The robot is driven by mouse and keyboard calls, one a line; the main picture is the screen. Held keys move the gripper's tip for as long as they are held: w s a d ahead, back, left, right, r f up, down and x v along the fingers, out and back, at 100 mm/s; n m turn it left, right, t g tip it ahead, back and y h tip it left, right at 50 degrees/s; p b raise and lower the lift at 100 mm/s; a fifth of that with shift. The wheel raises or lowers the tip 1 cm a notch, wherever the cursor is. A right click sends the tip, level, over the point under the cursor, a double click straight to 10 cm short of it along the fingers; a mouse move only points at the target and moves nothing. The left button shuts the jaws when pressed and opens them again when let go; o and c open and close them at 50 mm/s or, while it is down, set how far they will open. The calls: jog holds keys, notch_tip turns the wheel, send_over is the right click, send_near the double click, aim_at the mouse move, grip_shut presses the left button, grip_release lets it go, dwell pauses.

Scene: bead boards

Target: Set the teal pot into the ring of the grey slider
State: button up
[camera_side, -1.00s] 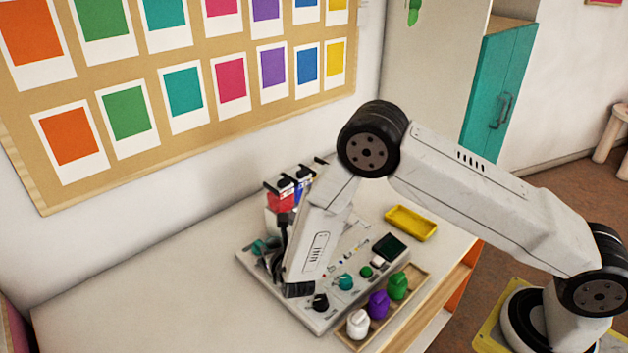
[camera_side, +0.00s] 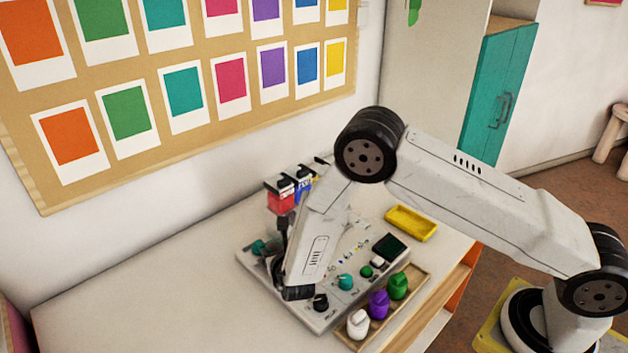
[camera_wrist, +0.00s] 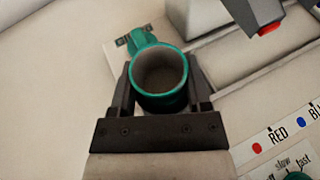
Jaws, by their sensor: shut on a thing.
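The teal pot (camera_wrist: 160,100) is between the two fingers of my gripper (camera_wrist: 158,92) in the wrist view. My gripper is shut on it. The pot is open at the top and its inside looks empty and grey. A teal piece (camera_wrist: 145,37) shows just beyond its rim; I cannot tell whether it belongs to the pot. In the side view, my gripper (camera_side: 279,266) is low over the left part of the grey board, beside a teal piece (camera_side: 259,247). I cannot pick out the grey slider's ring; the pot and gripper may cover it.
Red (camera_side: 281,202) and blue (camera_side: 303,190) dispensers stand at the board's back. A wooden tray (camera_side: 405,304) on the right holds white (camera_side: 358,324), purple (camera_side: 378,304) and green (camera_side: 398,286) pots. A yellow tray (camera_side: 411,223) lies behind. The table's left is clear.

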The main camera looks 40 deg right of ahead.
jog(key=shift+f, duration=0.4)
dwell(0.5)
jog(key=o, duration=1.3)
jog(key=shift+o, duration=0.2)
jog(key=shift+r, duration=0.1)
jog(key=shift+r, duration=3.45)
jog(key=shift+d, duration=0.15)
